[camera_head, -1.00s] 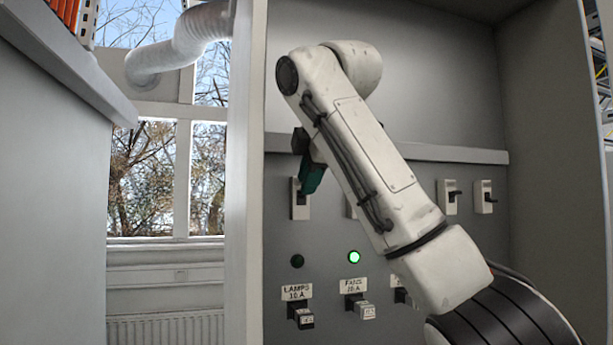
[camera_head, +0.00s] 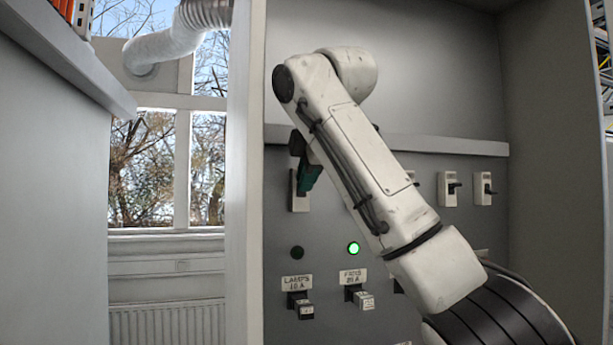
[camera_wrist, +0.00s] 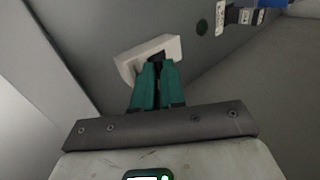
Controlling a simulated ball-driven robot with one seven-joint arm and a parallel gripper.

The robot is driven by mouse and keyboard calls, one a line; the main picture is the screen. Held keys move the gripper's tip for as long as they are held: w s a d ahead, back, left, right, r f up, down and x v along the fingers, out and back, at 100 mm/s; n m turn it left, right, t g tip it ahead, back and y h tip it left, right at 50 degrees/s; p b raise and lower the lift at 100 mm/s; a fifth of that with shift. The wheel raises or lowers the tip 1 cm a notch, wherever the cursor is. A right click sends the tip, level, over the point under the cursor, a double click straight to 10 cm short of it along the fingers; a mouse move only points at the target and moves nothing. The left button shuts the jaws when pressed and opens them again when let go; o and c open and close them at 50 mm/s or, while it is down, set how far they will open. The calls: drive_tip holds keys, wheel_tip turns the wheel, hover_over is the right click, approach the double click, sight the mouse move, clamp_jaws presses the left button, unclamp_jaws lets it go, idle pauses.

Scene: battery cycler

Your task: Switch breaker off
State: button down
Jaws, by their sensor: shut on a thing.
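The breaker with the white plate (camera_head: 299,203) is the leftmost on the grey panel, above the LAMPS label (camera_head: 297,282). It also shows in the wrist view (camera_wrist: 127,67). My gripper (camera_head: 303,188) has teal fingers and is at this breaker. In the wrist view its fingertips (camera_wrist: 158,66) are shut on the dark breaker lever (camera_wrist: 156,56). The fingers hide most of the lever, so I cannot tell its position. The round lamp (camera_head: 297,253) below this breaker is dark.
The FANS lamp (camera_head: 353,248) glows green. Two more breakers (camera_head: 448,189) (camera_head: 483,188) are to the right. My arm covers the panel's middle. A ledge (camera_head: 450,145) runs above the breakers. Plugs (camera_head: 304,308) stick out below. A white post (camera_head: 246,180) stands left of the panel.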

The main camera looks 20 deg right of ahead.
drive_tip(key=shift+f, duration=0.1)
drive_tip(key=t+b, duration=0.1)
drive_tip(key=b, duration=0.1)
drive_tip(key=f+t+b, duration=0.1)
drive_tip(key=b, duration=0.1)
drive_tip(key=shift+s+f, duration=0.25)
drive_tip(key=t+b, duration=0.1)
drive_tip(key=f+t+b, duration=0.1)
drive_tip(key=b, duration=0.1)
drive_tip(key=t+b, duration=0.1)
drive_tip(key=b, duration=0.1)
drive_tip(key=shift+s+f+t, duration=0.2)
drive_tip(key=shift+f+t, duration=0.05)
drive_tip(key=shift+t, duration=0.05)
drive_tip(key=t+b, duration=0.1)
drive_tip(key=f+t+b, duration=0.1)
drive_tip(key=b, duration=0.1)
drive_tip(key=shift+w+f+t+b, duration=0.1)
drive_tip(key=shift+f+t+b, duration=0.05)
drive_tip(key=shift+t+b, duration=0.6)
drive_tip(key=shift+w+f+t+b, duration=0.1)
drive_tip(key=shift+t+b, duration=0.45)
drive_tip(key=shift+t, duration=0.4)
drive_tip(key=c, duration=1.5)
unclamp_jaws()
